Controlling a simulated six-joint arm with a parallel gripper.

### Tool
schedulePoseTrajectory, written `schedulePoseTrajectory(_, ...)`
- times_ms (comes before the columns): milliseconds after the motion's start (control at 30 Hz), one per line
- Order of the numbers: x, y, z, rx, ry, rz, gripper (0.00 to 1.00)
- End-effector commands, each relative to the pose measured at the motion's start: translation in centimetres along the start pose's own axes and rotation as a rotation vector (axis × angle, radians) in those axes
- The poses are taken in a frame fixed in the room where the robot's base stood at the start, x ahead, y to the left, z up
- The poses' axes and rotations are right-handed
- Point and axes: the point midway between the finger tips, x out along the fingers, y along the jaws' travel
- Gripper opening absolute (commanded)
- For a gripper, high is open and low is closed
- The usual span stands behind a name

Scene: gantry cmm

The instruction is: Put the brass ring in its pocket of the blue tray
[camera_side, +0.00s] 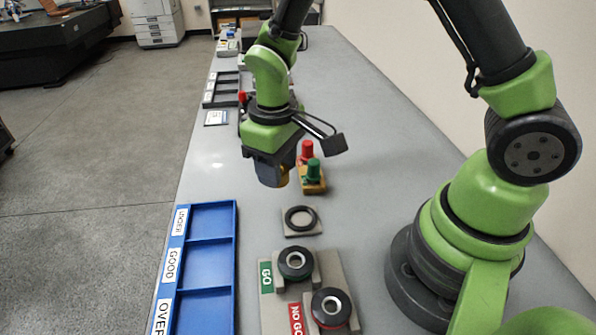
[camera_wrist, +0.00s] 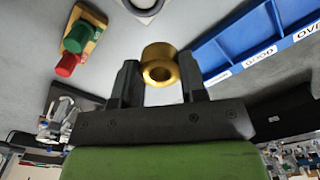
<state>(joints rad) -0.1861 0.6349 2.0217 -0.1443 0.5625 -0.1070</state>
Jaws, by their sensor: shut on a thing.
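The brass ring (camera_wrist: 160,52) is a thick gold-coloured ring between my fingertips in the wrist view. My gripper (camera_wrist: 160,78) is shut on it, with a dark finger on either side. In the side view my gripper (camera_side: 274,178) hangs above the grey bench, and only a little of the ring shows beside its fingers. The blue tray (camera_side: 236,262) lies at the bench's left edge, nearer the camera than my gripper. Its pockets are labelled UNDER, GOOD and OVER; the visible ones look empty. The tray also shows at upper right in the wrist view (camera_wrist: 212,57).
A yellow block (camera_side: 314,186) with red and green plugs stands just right of my gripper. A black ring on a grey plate (camera_side: 302,231) lies in front. GO (camera_side: 296,263) and NO GO (camera_side: 331,308) ring gauges sit right of the tray. Bench between is clear.

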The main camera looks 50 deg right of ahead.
Motion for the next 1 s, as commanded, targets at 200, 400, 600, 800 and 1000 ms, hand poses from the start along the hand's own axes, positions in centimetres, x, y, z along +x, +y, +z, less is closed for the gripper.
schedulePoseTrajectory(200, 1.0, -3.7, -5.1, -0.006, 0.000, 0.001, 0.11)
schedulePoseTrajectory(400, 1.6, -6.4, -7.7, -0.002, 0.001, 0.000, 0.11)
schedulePoseTrajectory(600, 2.0, -7.3, -8.4, 0.001, 0.000, 0.000, 0.11)
schedulePoseTrajectory(800, 3.8, -7.3, -8.4, 0.002, -0.003, 0.001, 0.11)
schedulePoseTrajectory(1000, 6.0, -7.3, -8.4, 0.003, -0.002, 0.000, 0.11)
